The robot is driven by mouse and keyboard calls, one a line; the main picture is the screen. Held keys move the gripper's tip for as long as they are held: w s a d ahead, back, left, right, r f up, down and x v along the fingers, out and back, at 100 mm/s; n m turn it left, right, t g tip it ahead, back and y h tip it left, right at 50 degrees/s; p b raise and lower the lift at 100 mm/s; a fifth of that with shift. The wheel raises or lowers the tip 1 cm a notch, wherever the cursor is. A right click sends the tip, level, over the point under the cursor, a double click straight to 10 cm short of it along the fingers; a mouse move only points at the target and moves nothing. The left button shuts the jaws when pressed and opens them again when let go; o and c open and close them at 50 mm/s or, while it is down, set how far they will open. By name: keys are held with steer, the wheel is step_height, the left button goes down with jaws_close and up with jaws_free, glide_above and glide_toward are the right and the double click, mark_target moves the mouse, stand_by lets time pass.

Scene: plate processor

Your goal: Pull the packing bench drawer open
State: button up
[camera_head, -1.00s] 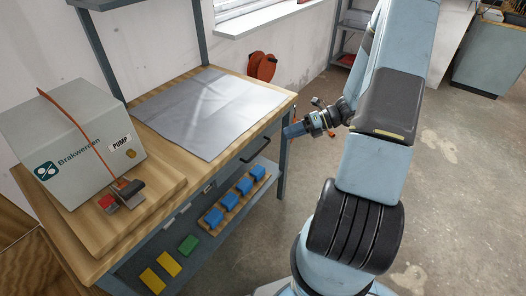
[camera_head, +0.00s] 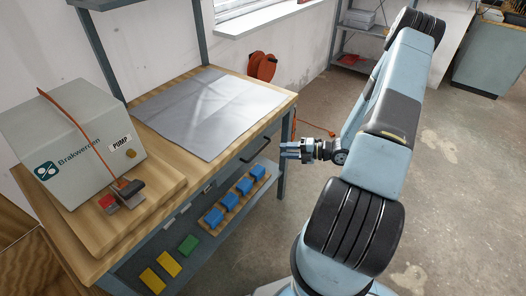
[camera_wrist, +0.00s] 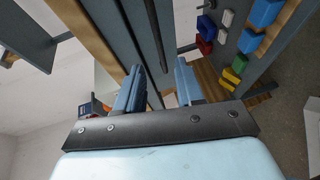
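The packing bench (camera_head: 160,185) stands at the left, with a dark bar handle (camera_head: 255,152) on its drawer front below the top's right end. My gripper (camera_head: 283,150) is in front of the bench, just right of the handle in the head view, and looks apart from it. In the wrist view my gripper (camera_wrist: 158,84) has its two blue fingers apart with a gap between them. A dark bar (camera_wrist: 154,35), likely the handle, runs along the bench front ahead of that gap. I cannot tell its exact depth. The drawer looks shut.
On the bench are a grey box (camera_head: 75,140) with an orange strap and a grey sheet (camera_head: 205,112). Blue bins (camera_head: 245,186) and yellow and green blocks sit on the lower shelf. An orange reel (camera_head: 262,66) hangs on the wall. Floor at the right is clear.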

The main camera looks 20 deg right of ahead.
steer(key=x, duration=0.9)
steer(key=shift+a, duration=0.2)
jaws_close()
steer(key=shift+f, duration=0.1)
